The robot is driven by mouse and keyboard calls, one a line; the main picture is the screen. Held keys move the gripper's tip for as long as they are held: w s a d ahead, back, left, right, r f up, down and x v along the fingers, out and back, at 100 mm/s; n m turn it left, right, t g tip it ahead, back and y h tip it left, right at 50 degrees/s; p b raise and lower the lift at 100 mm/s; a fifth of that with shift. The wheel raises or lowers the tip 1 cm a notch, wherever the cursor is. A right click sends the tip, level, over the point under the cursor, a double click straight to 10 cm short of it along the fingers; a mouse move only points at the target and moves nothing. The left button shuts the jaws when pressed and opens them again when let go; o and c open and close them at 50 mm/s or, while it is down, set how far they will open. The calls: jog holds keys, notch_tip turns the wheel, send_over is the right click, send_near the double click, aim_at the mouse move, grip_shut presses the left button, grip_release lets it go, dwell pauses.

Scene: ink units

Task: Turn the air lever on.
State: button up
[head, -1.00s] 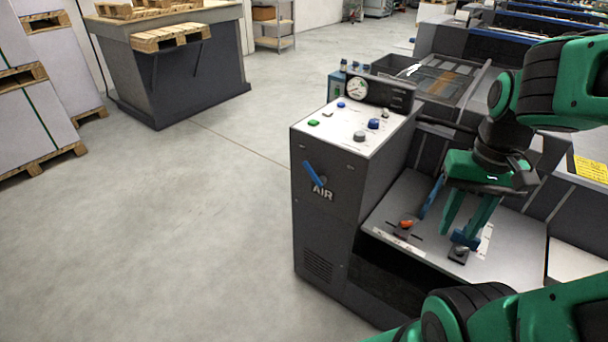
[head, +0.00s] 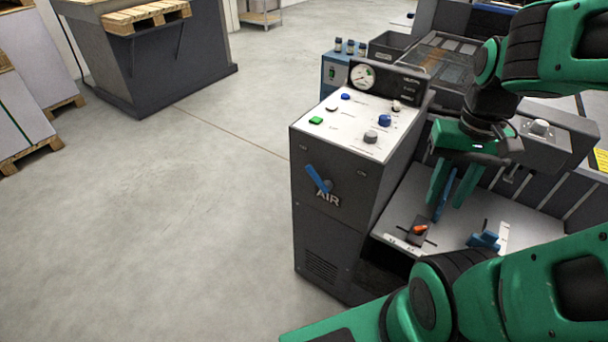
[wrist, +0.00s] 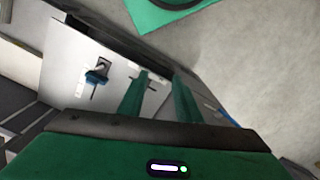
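The air lever (head: 317,179) is a blue bar on a grey pivot, on the dark front face of the machine's control cabinet (head: 330,225), at the AIR lettering. It tilts, with its upper end to the left. My gripper (head: 446,203) is to the right of the cabinet, above the pale shelf, well apart from the air lever. Its two green fingers point down, spread open, with nothing held. In the wrist view, my gripper (wrist: 162,76) also shows a gap between its fingers. A blue edge at the right there is too small to identify.
An orange-tipped lever (head: 419,230) and a blue-handled lever (head: 485,240) stand on the shelf below my gripper. A blue upright bar shows behind the fingers. The cabinet's top has a gauge (head: 362,77) and several buttons. Open floor (head: 170,220) lies left of the cabinet.

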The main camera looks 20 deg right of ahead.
jog(key=shift+o, duration=0.6)
jog(key=shift+w, duration=0.1)
jog(key=w+a+n+t+h, duration=0.15)
jog(key=w+a+n, duration=0.3)
jog(key=w, duration=0.65)
jog(key=t+h, duration=0.9)
jog(key=h, duration=0.4)
send_near(311, 174)
jog(key=x, duration=0.8)
